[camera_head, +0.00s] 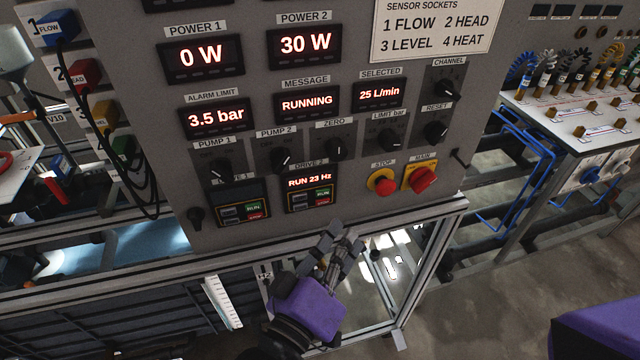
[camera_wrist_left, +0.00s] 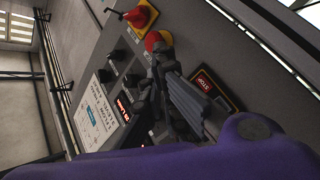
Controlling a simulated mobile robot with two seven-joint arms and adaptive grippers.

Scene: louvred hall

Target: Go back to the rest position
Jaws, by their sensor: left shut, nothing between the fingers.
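My left gripper (camera_head: 340,242) has a purple body and dark fingers, shut and empty, just below the lower edge of the grey control panel (camera_head: 265,185) in the head view. The drive 2 unit (camera_head: 312,190) above it reads RUN 23 Hz. In the left wrist view the gripper's fingers (camera_wrist_left: 164,58) overlap the red stop button (camera_wrist_left: 154,41), hiding part of it; I cannot tell any contact there. The head view shows the stop button (camera_head: 384,186) up and right of the gripper. My right gripper is not in view.
The red main switch (camera_head: 423,179) sits on yellow at the panel's lower right. Coloured plugs and cables (camera_head: 85,75) hang at the left. An aluminium frame rail (camera_head: 130,282) runs below the panel. A bench with sockets (camera_head: 590,115) stands right; open floor (camera_head: 480,310) lies in front.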

